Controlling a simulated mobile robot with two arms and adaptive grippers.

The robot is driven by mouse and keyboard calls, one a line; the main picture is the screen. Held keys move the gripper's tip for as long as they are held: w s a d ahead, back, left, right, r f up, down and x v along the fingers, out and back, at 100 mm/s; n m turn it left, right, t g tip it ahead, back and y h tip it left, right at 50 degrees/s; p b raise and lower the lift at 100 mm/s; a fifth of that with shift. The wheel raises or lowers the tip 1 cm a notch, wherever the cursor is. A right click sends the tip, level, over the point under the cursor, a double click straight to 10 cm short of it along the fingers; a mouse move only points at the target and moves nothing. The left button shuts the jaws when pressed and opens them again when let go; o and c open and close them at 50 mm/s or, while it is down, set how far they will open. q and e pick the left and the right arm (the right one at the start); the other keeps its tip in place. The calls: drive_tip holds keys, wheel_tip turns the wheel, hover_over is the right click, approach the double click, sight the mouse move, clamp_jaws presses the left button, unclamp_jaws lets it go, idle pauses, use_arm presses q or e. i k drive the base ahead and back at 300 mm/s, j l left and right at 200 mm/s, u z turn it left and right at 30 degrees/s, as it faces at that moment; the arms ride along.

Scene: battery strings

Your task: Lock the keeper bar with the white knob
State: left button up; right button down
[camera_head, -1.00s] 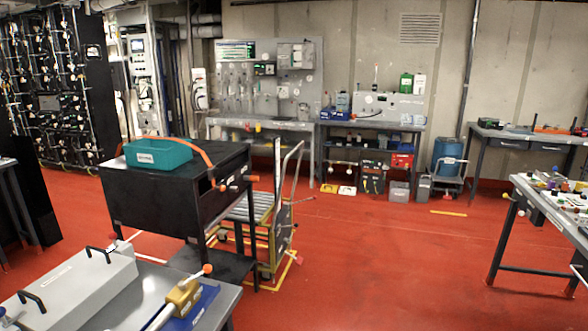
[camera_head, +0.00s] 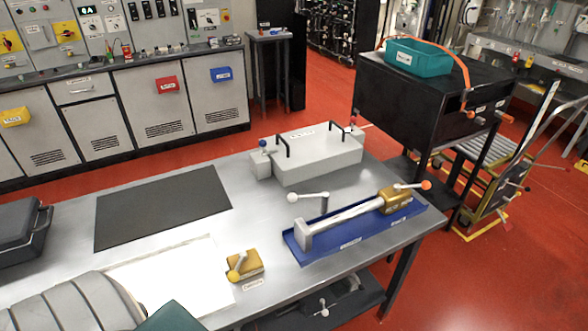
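On the steel bench, a lever with white ball ends (camera_head: 308,196) stands between the grey box and the blue tray (camera_head: 338,242). Another white-ended fitting (camera_head: 323,307) shows below the bench. I cannot tell which part is the keeper bar.
A yellow-knobbed block (camera_head: 243,266) and a dark mat (camera_head: 162,206) lie on the bench (camera_head: 285,212). A dark case (camera_head: 22,227) is at left. A black cart (camera_head: 425,90) carries a teal bin (camera_head: 418,58). Red floor (camera_head: 520,270) is clear at lower right.

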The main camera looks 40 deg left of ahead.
sight(292, 197)
drive_tip(key=u, duration=1.1)
drive_tip(key=k+j+z, duration=0.1)
drive_tip(key=k+j, duration=0.2)
drive_tip(key=k, duration=0.2)
drive_tip(key=k+j+z, duration=0.1)
drive_tip(key=k+j, duration=0.15)
drive_tip(key=k, duration=0.2)
